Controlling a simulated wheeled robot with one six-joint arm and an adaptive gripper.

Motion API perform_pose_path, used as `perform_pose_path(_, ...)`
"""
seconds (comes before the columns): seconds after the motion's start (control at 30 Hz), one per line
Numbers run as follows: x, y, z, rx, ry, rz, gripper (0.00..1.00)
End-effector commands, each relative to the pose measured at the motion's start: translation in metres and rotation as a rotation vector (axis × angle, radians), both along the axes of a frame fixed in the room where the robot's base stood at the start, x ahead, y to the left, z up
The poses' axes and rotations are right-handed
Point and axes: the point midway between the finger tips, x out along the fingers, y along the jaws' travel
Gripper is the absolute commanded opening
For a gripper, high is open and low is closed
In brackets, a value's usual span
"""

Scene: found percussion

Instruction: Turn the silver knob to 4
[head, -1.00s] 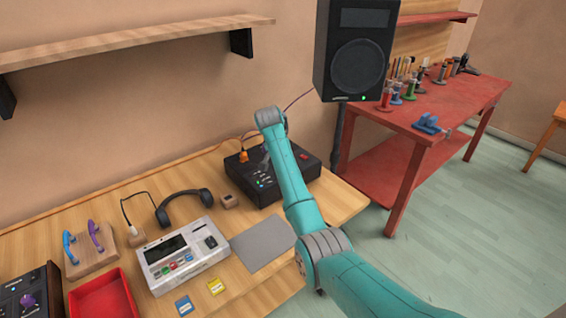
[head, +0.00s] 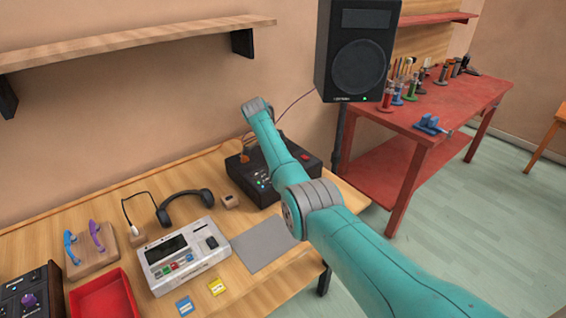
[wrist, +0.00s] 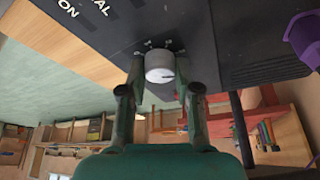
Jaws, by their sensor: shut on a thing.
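The silver knob (wrist: 159,66) sits on a dark panel (wrist: 200,22) in the wrist view. My gripper (wrist: 160,77) is shut on it, with one finger on each side. White numerals ring the knob's far side, too small to read surely. A dark line shows on the knob's face towards the lower right; I cannot tell which number it matches. In the head view my arm reaches over the black box (head: 302,158) at the back right of the bench. It hides the knob and my gripper there.
A purple knob (wrist: 304,38) stands right of my gripper in the wrist view. An orange plug (head: 245,156) and a red switch (head: 305,157) are on the box. Headphones (head: 186,206), a light grey device (head: 184,258) and a red tray (head: 103,296) lie further left.

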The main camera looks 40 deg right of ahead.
Motion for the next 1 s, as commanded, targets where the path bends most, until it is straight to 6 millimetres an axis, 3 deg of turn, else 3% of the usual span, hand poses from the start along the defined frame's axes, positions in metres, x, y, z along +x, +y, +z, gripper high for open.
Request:
perform_pose_path(0.8, -0.0002, 0.0003, -0.0016, 0.003, 0.002, -0.105, 0.00)
perform_pose_path(0.83, -0.0002, 0.0003, -0.0016, 0.003, 0.002, -0.105, 0.34)
perform_pose_path(0.9, -0.0002, 0.0003, -0.0016, 0.002, 0.002, -0.105, 0.52)
perform_pose_path(1.0, 0.0000, 0.0002, -0.0012, 0.002, 0.001, -0.105, 0.56)
